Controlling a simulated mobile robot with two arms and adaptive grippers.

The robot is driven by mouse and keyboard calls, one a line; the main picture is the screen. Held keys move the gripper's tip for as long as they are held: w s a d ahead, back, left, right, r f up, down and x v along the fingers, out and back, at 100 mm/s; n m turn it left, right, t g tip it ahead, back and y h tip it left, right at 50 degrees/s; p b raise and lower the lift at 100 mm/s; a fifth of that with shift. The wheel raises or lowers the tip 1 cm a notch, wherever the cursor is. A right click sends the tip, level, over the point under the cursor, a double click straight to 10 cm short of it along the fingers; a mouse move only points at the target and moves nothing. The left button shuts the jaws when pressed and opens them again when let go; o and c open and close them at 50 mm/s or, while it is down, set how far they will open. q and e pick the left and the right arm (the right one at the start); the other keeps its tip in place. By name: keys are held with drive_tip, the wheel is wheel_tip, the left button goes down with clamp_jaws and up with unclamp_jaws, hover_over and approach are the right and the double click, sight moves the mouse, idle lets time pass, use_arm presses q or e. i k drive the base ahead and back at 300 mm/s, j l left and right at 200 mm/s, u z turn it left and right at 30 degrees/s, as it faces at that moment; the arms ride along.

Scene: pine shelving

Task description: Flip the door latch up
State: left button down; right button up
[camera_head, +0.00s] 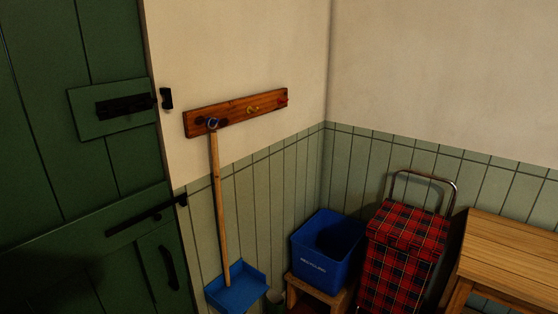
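A green plank door (40,140) fills the left side of the head view. A long thin black latch bar (145,219) crosses its middle rail and slants up to the right, its right end meeting a small black catch (181,199) at the door's edge. A black vertical pull handle (168,267) is below it. Higher up, a black bolt (127,106) sits on a green block, with a black keeper (166,98) on the wall beside it. I cannot tell which fitting is the latch meant. Neither of my grippers is in view.
Right of the door, a wooden peg rail (235,113) holds a long-handled blue dustpan (238,288). A blue recycling box (325,248) on a wooden stool, a red tartan trolley (403,250) and a wooden table (510,258) stand along the walls. A dark shadow falls on the door's lower left.

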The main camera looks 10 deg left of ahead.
sight(158, 217)
drive_tip(key=j+u, duration=0.1)
drive_tip(key=u, duration=0.75)
drive_tip(key=j+u, duration=0.1)
drive_tip(key=u, duration=0.3)
drive_tip(key=i+l, duration=0.05)
